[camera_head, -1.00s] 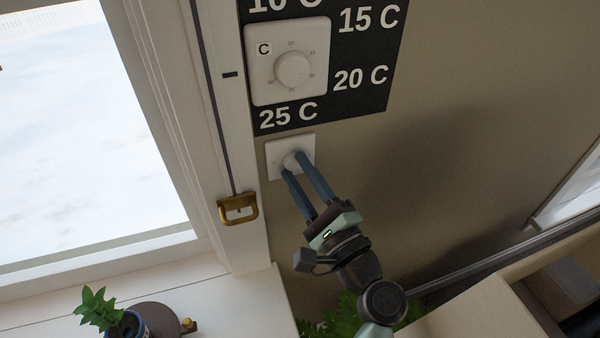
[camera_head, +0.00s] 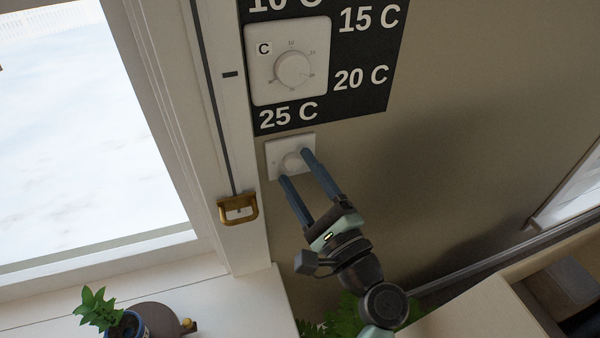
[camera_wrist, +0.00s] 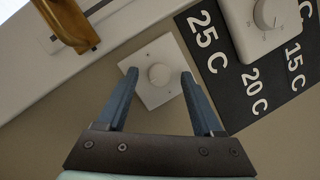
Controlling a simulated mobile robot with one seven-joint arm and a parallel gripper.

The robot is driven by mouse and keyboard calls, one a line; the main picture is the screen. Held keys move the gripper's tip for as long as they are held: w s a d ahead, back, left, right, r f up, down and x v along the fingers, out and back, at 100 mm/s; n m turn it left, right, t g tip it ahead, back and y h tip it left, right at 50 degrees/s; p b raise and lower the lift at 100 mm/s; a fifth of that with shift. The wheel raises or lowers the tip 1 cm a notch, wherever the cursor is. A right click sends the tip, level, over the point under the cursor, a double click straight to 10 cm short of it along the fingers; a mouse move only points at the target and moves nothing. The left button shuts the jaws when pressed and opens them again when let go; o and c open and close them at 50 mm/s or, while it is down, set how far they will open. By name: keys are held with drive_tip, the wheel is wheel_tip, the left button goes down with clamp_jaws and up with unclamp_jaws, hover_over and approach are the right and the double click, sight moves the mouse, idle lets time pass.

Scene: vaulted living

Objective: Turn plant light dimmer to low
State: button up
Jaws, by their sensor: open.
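The dimmer is a white square wall plate (camera_head: 276,163) with a round white knob (camera_head: 292,161), below the thermostat panel. In the wrist view the knob (camera_wrist: 159,74) sits in the middle of the plate (camera_wrist: 153,97), between and beyond my fingertips. My gripper (camera_head: 294,165) is open, with its two blue fingers on either side of the knob and apart from it in the wrist view (camera_wrist: 159,73). I cannot tell how far the fingertips are from the wall. The knob's setting mark is too small to read.
A white thermostat (camera_head: 288,62) with a dial sits on a black temperature sign (camera_head: 362,50) just above. A brass window handle (camera_head: 238,208) is close on the left. A potted plant (camera_head: 104,312) stands on the sill. The wall to the right is bare.

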drive_tip(key=b+v, duration=0.1)
drive_tip(key=v, duration=0.6)
drive_tip(key=shift+b, duration=0.4)
